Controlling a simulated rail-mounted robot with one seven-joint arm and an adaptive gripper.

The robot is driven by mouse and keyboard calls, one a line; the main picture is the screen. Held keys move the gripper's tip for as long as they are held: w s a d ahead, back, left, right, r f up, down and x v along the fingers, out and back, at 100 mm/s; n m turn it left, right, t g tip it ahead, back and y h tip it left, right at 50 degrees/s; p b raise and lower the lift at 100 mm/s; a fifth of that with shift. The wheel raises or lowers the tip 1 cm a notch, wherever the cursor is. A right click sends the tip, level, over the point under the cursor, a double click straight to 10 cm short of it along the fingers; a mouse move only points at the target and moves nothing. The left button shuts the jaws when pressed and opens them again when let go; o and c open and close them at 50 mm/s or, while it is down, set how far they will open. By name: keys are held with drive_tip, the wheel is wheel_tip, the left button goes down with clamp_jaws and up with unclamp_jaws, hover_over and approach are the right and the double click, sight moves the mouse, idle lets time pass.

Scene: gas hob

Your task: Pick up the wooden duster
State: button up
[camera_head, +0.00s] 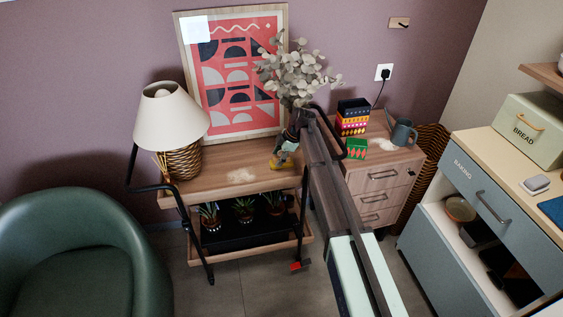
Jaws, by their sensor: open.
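I cannot make out a wooden duster in the head view. A long dark and mint-green shape, which may be part of my own body, runs from the bottom edge up past the cart's right end.
The cart also holds a lamp (170,118), a framed print (235,75) and leafy stems (298,78). Patterned boxes (353,115) and a grey watering can (402,132) stand on the drawer unit. A green armchair (75,250) is left; a bread box (532,128) is right.

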sight(279, 157)
clamp_jaws()
drive_tip(key=shift+r, duration=0.15)
wheel_tip(279, 157, up, 20)
drive_tip(key=b, duration=0.2)
idle(0.5)
drive_tip(key=c, duration=0.7)
unclamp_jaws()
clamp_jaws()
drive_tip(key=shift+p, duration=0.45)
